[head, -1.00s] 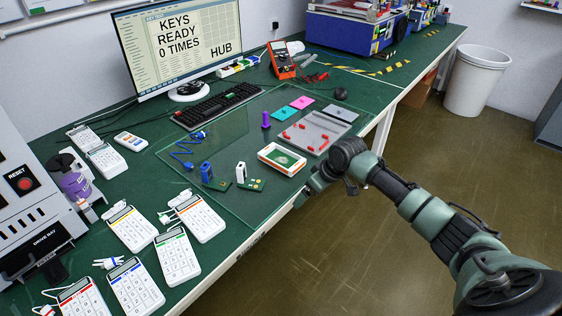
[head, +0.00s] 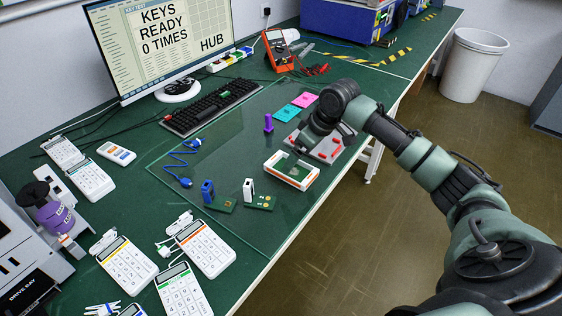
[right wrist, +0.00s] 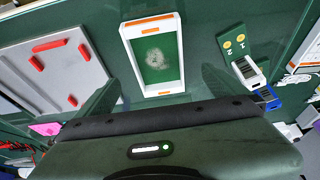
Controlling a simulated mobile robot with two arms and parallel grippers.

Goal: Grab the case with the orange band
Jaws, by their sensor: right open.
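The case is a white rectangular frame with orange bands on its ends and a green inside (head: 292,170). It lies flat on the glass mat near the table's front edge. In the right wrist view the case (right wrist: 127,52) is upper centre, in front of my fingers. My right gripper (right wrist: 157,88) is open and empty, its fingers to either side of the case's near end. I cannot tell how high it is above the mat. In the head view my right gripper (head: 308,143) reaches over the back end of the case, its fingers mostly hidden. My left gripper is not in view.
A grey plate with red blocks (head: 327,150) lies just behind the case. Two small circuit boards with upright plugs (head: 259,201) stand in front of it. A purple peg (head: 268,124), a keyboard (head: 211,107) and several white keypads (head: 205,246) are also on the table.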

